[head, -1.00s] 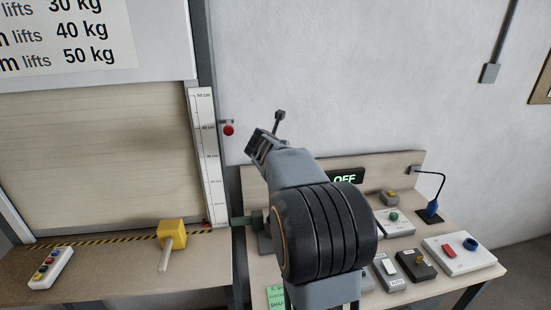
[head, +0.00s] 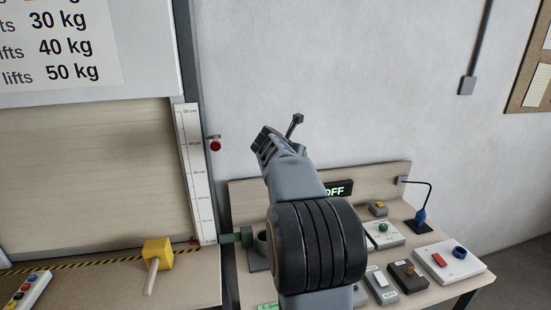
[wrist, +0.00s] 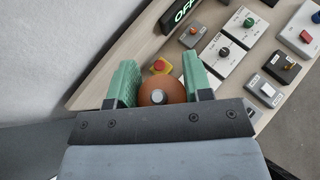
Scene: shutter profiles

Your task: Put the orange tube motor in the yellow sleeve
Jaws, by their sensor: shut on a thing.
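The orange tube motor (wrist: 158,91) shows end-on in the wrist view as a rounded orange body with a grey round tip. My gripper (wrist: 160,76) is shut on it, with a green finger on each side. Most of the motor's length is hidden. In the head view my arm rises in front of the bench, and its wheel-like joint blocks part of the bench; the motor cannot be made out there. I cannot make out a yellow sleeve for certain. A yellow block with a pale rod (head: 158,252) stands on the left counter.
A shutter (head: 90,170) with a scale strip (head: 194,175) stands at left.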

